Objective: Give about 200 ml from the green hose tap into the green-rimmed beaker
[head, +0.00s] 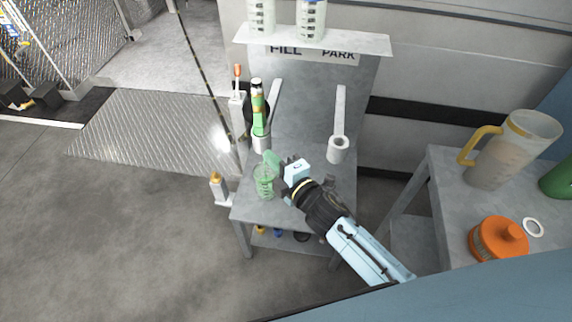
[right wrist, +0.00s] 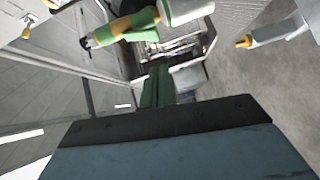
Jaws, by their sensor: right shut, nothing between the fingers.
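The green hose tap (head: 259,112) stands upright in a pale holder at the left of the fill stand; a green and yellow-banded part of it (right wrist: 130,28) shows at the top of the right wrist view. The clear green-rimmed beaker (head: 264,183) stands upright on the small grey table, just in front of the tap; its liquid level is too small to read. My right gripper (head: 273,160) is shut and empty, its green fingers close to the beaker's rim and below the tap. I cannot tell whether they touch either. My left gripper is out of view.
An empty holder (head: 338,150) stands right of the tap. Two beakers stand on the top shelf (head: 350,43). A yellow-tipped post (head: 217,187) is left of the table. The right bench (head: 450,190) holds a yellow-handled jug (head: 508,150) and an orange container (head: 498,240).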

